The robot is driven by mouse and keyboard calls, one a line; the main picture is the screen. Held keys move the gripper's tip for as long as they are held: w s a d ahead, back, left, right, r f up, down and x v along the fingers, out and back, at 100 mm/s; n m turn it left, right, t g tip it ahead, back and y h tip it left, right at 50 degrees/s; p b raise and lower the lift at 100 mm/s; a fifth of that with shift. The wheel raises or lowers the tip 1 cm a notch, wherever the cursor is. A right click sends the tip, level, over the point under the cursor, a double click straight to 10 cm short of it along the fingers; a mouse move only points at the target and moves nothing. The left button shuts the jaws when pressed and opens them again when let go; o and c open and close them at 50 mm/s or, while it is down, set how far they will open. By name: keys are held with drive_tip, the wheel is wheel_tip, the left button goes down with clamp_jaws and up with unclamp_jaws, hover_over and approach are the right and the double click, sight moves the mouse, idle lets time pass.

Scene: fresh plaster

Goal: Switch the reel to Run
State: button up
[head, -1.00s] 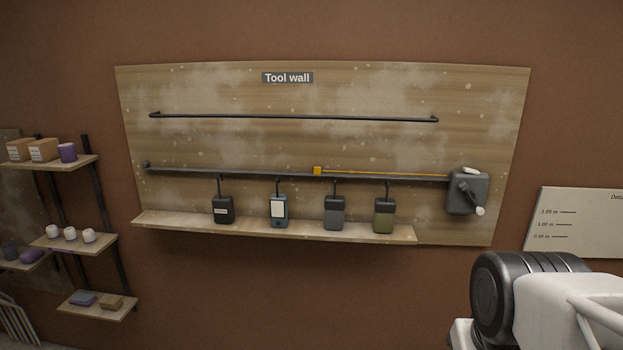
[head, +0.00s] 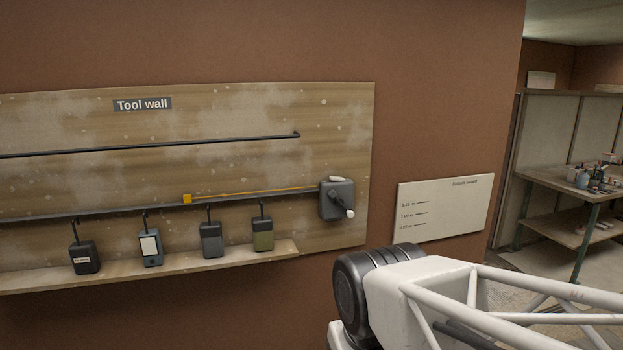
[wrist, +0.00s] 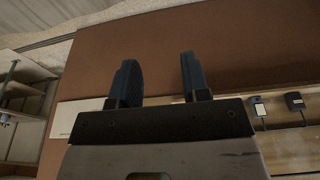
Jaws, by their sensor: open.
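The reel (head: 337,200) is a dark grey box at the right end of the lower rail on the tool wall board. It has a crank with a white knob (head: 350,214) low on its front and a pale lever (head: 337,179) on top. An orange line runs left from it to an orange block (head: 187,199) on the rail. No Run marking is legible. My gripper (wrist: 157,82) shows in the wrist view with two dark fingers apart and nothing between them. The reel is not clearly seen in the wrist view.
A white height sign (head: 445,207) is right of the board. A workbench (head: 570,182) with bottles stands at the far right.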

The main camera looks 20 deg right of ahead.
drive_tip(key=shift+c, duration=0.3)
drive_tip(key=shift+w+r, duration=0.1)
drive_tip(key=c, duration=0.5)
drive_tip(key=shift+w+r, duration=0.15)
drive_tip(key=shift+w, duration=0.05)
drive_tip(key=shift+c, duration=1.1)
drive_tip(key=shift+w+r, duration=0.25)
clamp_jaws()
drive_tip(key=w+d+r, duration=0.2)
drive_tip(key=w+r, duration=0.4)
drive_tip(key=w, duration=0.4)
drive_tip(key=w+d+r, duration=0.3)
drive_tip(key=w+r, duration=0.3)
drive_tip(key=w, duration=0.5)
drive_tip(key=w+d+r, duration=0.2)
drive_tip(key=w+r, duration=0.4)
drive_tip(key=w, duration=0.4)
drive_tip(key=shift+t+y, duration=0.3)
drive_tip(key=shift+y, duration=0.2)
drive_tip(key=w+d+r, duration=0.1)
drive_tip(key=w+d, duration=0.3)
drive_tip(key=w, duration=0.5)
drive_tip(key=w+d+r, duration=0.1)
drive_tip(key=w+d, duration=0.4)
drive_tip(key=w, duration=0.5)
drive_tip(key=w+d+r, duration=0.2)
drive_tip(key=w+d, duration=0.3)
drive_tip(key=w, duration=0.5)
drive_tip(key=shift+d, duration=0.1)
